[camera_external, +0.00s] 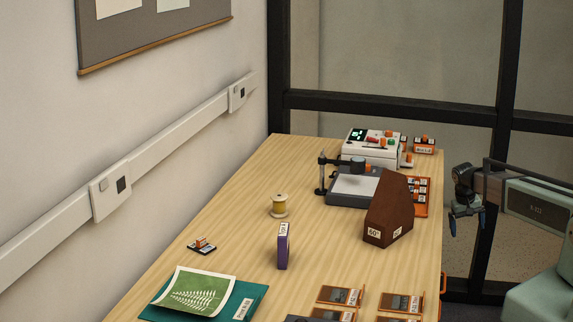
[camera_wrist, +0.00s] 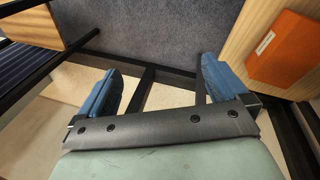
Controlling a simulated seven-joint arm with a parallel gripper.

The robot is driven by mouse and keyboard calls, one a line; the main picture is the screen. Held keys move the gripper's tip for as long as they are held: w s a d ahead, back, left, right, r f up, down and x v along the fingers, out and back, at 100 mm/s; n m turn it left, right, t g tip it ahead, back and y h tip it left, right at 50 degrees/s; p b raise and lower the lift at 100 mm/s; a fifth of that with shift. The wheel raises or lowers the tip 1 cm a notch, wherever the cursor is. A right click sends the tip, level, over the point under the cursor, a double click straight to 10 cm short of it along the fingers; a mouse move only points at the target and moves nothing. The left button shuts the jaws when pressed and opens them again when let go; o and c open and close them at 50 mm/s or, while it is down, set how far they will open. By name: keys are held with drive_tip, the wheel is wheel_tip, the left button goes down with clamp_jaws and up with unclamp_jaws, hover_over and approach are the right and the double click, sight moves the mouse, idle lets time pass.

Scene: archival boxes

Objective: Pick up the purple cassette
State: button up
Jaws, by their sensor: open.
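The purple cassette (camera_external: 283,250) stands upright on its narrow edge near the middle of the wooden table, with a white label at the top of its edge. My gripper (camera_external: 464,226) hangs beyond the table's right edge, well to the right of the cassette and apart from it. In the wrist view the two blue fingers of my gripper (camera_wrist: 158,92) are spread wide with nothing between them. The cassette does not show in the wrist view.
A thread spool (camera_external: 279,206) stands just behind the cassette. A brown wedge block (camera_external: 388,212) stands between the cassette and my gripper. A green folder (camera_external: 250,291) with a fern print lies in front left. The wrist view shows an orange box (camera_wrist: 288,48).

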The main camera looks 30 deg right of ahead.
drive_tip(key=w+d+r+m+t+h, duration=0.15)
drive_tip(key=w+r, duration=0.25)
drive_tip(key=r, duration=0.4)
drive_tip(key=w+d+r+n+t, duration=0.1)
drive_tip(key=w+d+r, duration=0.25)
drive_tip(key=r, duration=0.55)
drive_tip(key=w+a+r+n+t+y, duration=0.1)
drive_tip(key=w+a+r, duration=0.15)
drive_tip(key=a, duration=0.45)
drive_tip(key=w+a+r+n, duration=0.2)
drive_tip(key=a+r, duration=0.2)
drive_tip(key=a, duration=0.4)
drive_tip(key=w+a+r+n+t+y, duration=0.1)
drive_tip(key=w+a+r, duration=0.2)
drive_tip(key=a, duration=0.4)
wheel_tip(320, 180, up, 3)
drive_tip(key=n+g+y, duration=0.2)
drive_tip(key=n+y, duration=0.4)
drive_tip(key=n, duration=0.7)
hover_over(281, 243)
drive_tip(key=d, duration=0.6)
drive_tip(key=shift+t, duration=0.25)
drive_tip(key=x, duration=0.8)
drive_tip(key=shift+f, duration=0.1)
drive_tip(key=shift+w+x, duration=0.15)
drive_tip(key=shift+x, duration=1.15)
drive_tip(key=shift+w+x, duration=0.15)
drive_tip(key=shift+x, duration=1.1)
drive_tip(key=shift+a, duration=0.1)
